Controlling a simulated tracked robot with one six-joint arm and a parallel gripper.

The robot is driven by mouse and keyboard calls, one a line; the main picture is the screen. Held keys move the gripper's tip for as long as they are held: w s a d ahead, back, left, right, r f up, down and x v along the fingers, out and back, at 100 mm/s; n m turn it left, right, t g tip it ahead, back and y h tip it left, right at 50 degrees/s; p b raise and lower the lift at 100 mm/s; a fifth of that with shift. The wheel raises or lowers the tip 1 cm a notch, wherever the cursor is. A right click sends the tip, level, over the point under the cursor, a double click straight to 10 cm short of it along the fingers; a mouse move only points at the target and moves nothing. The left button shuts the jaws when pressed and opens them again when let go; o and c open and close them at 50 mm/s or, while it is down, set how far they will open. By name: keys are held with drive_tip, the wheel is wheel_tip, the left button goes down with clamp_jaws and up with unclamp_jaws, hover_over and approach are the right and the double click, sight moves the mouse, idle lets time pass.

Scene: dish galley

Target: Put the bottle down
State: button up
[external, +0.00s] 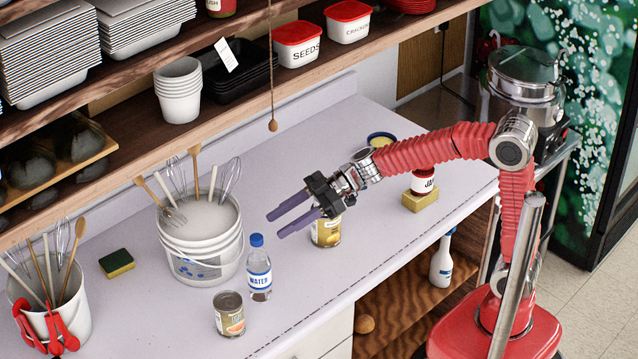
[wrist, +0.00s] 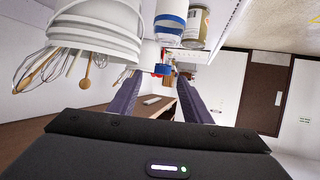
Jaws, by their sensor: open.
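The water bottle (external: 259,272), clear with a blue cap and a blue-and-white label, stands upright on the counter (external: 340,285) between the white bucket and the counter's front edge. My gripper (external: 275,226) is open and empty, its two purple fingers pointing left above the counter, beyond and above the bottle's cap in the external view. The fingers do not touch the bottle. In the wrist view the bottle (wrist: 171,22) shows at the top, apart from the open fingers (wrist: 160,80).
A white bucket of utensils (external: 205,245) stands left of the bottle. A can (external: 229,314) stands in front, and a yellow can (external: 326,232) stands under my gripper. A sponge (external: 117,263) lies left. A cord with a knob (external: 272,125) hangs from above.

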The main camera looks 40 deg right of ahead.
drive_tip(key=w+d+r+m+t+h, duration=0.2)
drive_tip(key=w+d+r+m+t, duration=0.15)
drive_tip(key=d, duration=0.35)
drive_tip(key=w+d+r+m+t+h, duration=0.2)
drive_tip(key=w+d+r+t+h, duration=0.15)
drive_tip(key=d, duration=0.45)
drive_tip(key=s+d+m+t+h, duration=0.25)
drive_tip(key=d+m+h, duration=0.2)
drive_tip(key=d, duration=0.85)
drive_tip(key=s+d+f+m+g+h, duration=0.35)
drive_tip(key=s+d+f, duration=0.25)
drive_tip(key=s+d, duration=0.5)
drive_tip(key=s+a+f+g, duration=0.1)
drive_tip(key=s+f+g, duration=0.1)
drive_tip(key=s, duration=0.5)
drive_tip(key=s+a+f+g, duration=0.1)
drive_tip(key=s+f+g, duration=0.1)
drive_tip(key=s, duration=0.5)
drive_tip(key=shift+f+m+g+y, duration=0.35)
drive_tip(key=shift+f+g, duration=0.05)
drive_tip(key=shift+f, duration=0.45)
